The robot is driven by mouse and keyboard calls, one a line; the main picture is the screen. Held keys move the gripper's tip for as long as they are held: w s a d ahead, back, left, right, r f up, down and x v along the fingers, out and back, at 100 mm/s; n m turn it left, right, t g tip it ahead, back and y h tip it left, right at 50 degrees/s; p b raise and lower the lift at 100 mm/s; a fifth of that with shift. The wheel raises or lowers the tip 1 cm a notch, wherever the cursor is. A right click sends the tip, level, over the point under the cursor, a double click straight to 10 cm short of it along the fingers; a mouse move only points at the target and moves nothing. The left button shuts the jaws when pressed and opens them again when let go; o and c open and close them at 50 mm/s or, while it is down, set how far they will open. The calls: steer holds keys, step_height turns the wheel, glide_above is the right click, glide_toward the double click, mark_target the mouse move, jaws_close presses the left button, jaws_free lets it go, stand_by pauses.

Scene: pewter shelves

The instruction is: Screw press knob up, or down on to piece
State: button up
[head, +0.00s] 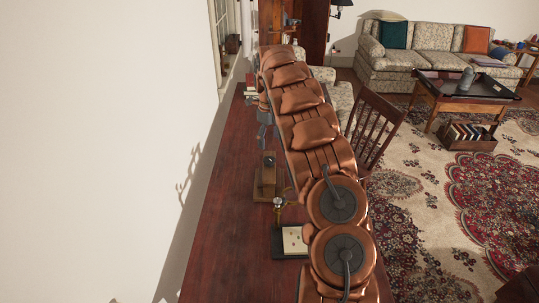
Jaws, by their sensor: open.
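A small press stands on the dark red table (225,235), left of my copper arm. Its brass-coloured knob (279,202) sits at the top, above a dark base with a cream flat piece (292,240). The gap between the knob's screw and the piece is too small to judge. My arm hides the press's right side. What looks like my gripper (265,130) is small and grey, farther back over the table beside the arm. It is open, appears empty, and is apart from the press; its fingertips are hard to make out.
A wooden block-like device with a dark round part (269,160) stands between the gripper and the press. A white wall (110,130) borders the table's left. A wooden chair (374,130) stands right of the arm. The table's front left is clear.

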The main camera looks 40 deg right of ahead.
mark_target(269, 159)
steer(key=shift+f+p, duration=1.4)
steer(key=shift+f, duration=2.55)
steer(key=shift+c, duration=0.2)
steer(key=c, duration=1.1)
steer(key=shift+f+b, duration=0.1)
steer(key=shift+b, duration=0.25)
